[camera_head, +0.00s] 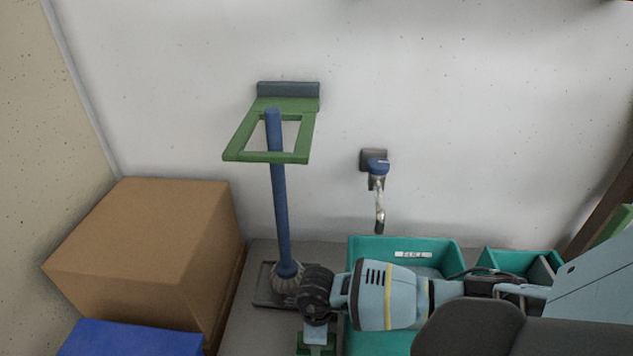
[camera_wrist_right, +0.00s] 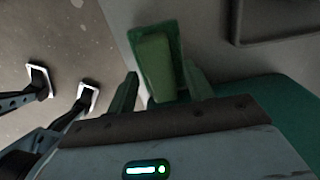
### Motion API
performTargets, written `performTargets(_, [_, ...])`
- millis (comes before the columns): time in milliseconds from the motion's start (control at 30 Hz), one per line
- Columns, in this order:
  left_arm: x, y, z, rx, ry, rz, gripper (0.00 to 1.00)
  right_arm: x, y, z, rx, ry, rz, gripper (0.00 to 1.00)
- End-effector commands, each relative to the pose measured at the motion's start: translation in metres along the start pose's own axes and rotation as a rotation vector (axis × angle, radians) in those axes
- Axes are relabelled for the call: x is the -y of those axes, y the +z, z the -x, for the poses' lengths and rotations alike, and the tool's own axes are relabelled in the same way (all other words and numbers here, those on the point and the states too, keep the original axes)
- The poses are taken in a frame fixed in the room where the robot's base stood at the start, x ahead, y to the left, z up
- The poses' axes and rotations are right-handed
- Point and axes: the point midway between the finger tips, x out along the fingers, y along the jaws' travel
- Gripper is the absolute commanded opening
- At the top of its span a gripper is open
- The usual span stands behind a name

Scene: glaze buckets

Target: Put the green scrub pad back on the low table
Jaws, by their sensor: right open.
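In the right wrist view, the green scrub pad (camera_wrist_right: 154,66) is a light green block. It sits against a darker green piece (camera_wrist_right: 168,32), possibly a holder, by the edge of the grey surface. My right gripper (camera_wrist_right: 161,76) is open. Its two dark green fingers stand on either side of the pad's near end; contact cannot be made out. In the head view, my right arm reaches in from the right and its gripper (camera_head: 316,347) points down at the bottom edge, where green parts show, partly cut off. My left gripper is not in view.
Teal bins (camera_head: 405,243) stand on the grey surface (camera_head: 243,318) under my right arm. A blue-handled brush (camera_head: 280,215) stands in a dark tray (camera_head: 262,297). A cardboard box (camera_head: 140,245) and a blue box (camera_head: 130,341) stand at left. Speckled floor (camera_wrist_right: 60,30) lies beyond the edge.

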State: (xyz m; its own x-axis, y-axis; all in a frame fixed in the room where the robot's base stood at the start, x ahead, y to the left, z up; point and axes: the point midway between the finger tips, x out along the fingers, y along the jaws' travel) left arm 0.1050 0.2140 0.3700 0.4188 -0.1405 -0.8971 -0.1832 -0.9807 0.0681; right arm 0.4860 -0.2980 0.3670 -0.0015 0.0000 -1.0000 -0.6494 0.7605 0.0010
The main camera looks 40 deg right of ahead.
Motion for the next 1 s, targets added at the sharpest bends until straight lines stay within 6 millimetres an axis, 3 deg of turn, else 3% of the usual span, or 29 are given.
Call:
performTargets(167, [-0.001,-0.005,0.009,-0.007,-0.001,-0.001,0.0,0.001,0.001,0.022,0.004,-0.003,0.0,0.52])
performTargets(600, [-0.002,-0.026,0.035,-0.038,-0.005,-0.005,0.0,0.001,0.001,0.105,0.004,-0.004,0.001,0.52])
performTargets(800, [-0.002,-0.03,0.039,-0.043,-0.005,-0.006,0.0,0.0,0.0,0.12,0.001,-0.001,0.0,0.52])
performTargets(1000, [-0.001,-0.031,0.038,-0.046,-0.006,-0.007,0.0,0.0,0.0,0.123,0.001,0.0,0.0,0.52])
